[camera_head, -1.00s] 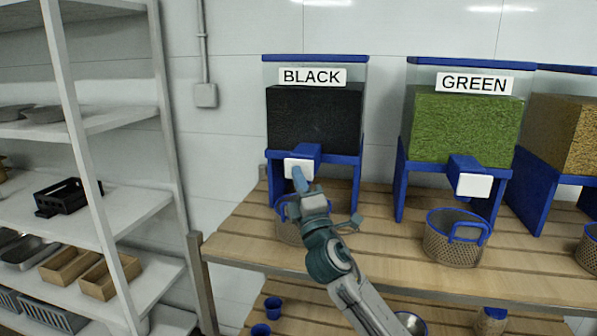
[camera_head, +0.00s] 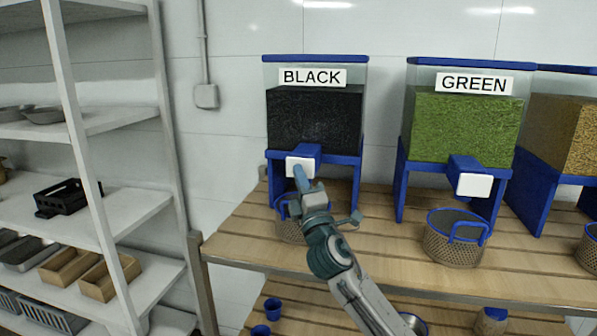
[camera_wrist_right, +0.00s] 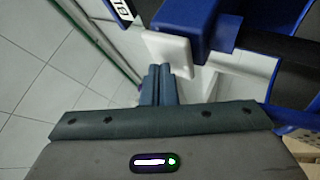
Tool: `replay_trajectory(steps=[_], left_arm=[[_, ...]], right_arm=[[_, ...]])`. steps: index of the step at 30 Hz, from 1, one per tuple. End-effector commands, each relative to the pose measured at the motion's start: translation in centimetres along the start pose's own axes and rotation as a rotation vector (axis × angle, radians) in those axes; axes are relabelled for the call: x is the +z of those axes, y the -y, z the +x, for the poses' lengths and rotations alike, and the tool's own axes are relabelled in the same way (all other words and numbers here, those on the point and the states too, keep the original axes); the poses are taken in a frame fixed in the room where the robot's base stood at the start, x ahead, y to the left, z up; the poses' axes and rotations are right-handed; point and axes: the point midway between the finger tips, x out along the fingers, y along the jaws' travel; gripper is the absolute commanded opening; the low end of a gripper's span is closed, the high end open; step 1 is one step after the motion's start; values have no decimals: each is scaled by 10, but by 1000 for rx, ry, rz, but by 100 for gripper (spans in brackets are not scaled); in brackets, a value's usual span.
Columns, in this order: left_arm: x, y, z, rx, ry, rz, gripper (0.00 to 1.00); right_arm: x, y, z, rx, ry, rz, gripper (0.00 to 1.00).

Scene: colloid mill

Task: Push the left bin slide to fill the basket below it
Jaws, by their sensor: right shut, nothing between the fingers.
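The left bin (camera_head: 315,120) is a clear box labelled BLACK, with dark contents, on a blue stand. Its slide has a blue body and a white front plate (camera_head: 300,167), which also shows in the right wrist view (camera_wrist_right: 172,50). My right gripper (camera_head: 297,173) is shut and empty, its fingertips at the lower part of the plate; they look touching or nearly so. The closed fingers also show in the right wrist view (camera_wrist_right: 158,75). A mesh basket with a blue rim (camera_head: 288,228) stands below the slide, partly hidden by my right arm; its contents are hidden. My left gripper is out of view.
A bin labelled GREEN (camera_head: 466,125) stands to the right, with its own white-fronted slide (camera_head: 474,184) and mesh basket (camera_head: 452,246). Another bin (camera_head: 567,130) is at the right edge. Metal shelving (camera_head: 125,215) stands left of the slatted wooden table (camera_head: 235,240).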

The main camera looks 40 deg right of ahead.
Motion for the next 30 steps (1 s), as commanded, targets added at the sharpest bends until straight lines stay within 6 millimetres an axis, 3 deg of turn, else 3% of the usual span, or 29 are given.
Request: replay_trajectory(steps=[20, 30], left_arm=[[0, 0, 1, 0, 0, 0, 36], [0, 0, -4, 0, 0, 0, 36]], right_arm=[[2, 2, 3, 0, 1, -1, 0], [-6, -6, -8, -1, 1, 0, 0]])
